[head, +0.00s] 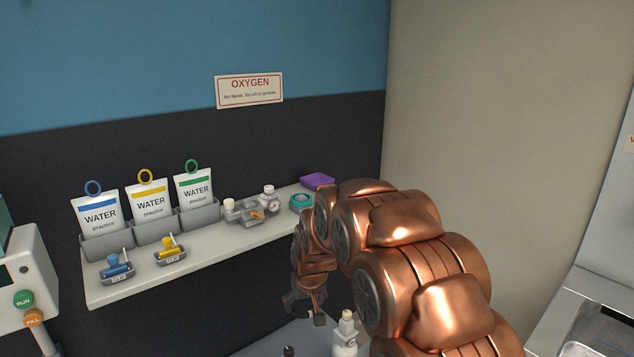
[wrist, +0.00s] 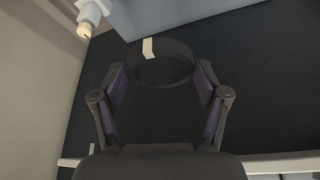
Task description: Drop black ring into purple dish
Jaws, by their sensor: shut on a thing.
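The purple dish (head: 317,180) sits at the far right end of the white wall shelf, partly behind my arm. My gripper (head: 307,306) hangs low in front of the dark wall, below the shelf and partly hidden by my arm. In the wrist view my gripper (wrist: 160,72) is shut on the black ring (wrist: 176,77), which spans between the two fingertips. The ring has a pale patch on its far side. The ring is hard to make out in the head view. The dish is not in the wrist view.
The shelf (head: 150,281) holds a teal dish (head: 301,203) beside the purple one, a fitting with knobs (head: 250,210), several water pouches and two clips in trays. A white bottle (head: 346,335) stands on the lower surface, close to my arm.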

